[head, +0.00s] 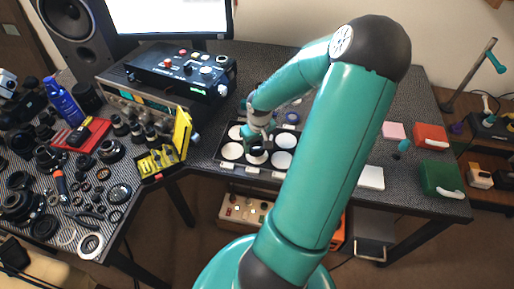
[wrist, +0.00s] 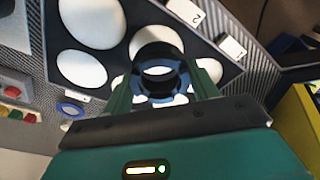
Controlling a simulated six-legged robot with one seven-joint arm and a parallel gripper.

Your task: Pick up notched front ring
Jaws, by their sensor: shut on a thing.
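My gripper (wrist: 160,88) is shut on the notched front ring (wrist: 158,56), a short black ring with a blue-grey notched end. One finger is on each side of it, and white shows through its opening. In the head view my gripper (head: 260,143) is over the front row of a dark tray (head: 270,171) with round white wells. The ring (head: 257,157) shows there as a small dark shape under the fingers, over the front middle well. I cannot tell whether it touches the tray.
A blue ring (head: 292,117) lies at the tray's back. An open yellow case (head: 182,134) stands left of the tray, with a black control box (head: 182,70) behind it. Many lens parts crowd the left table. A white pad (head: 370,177) and red and green boxes are at right.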

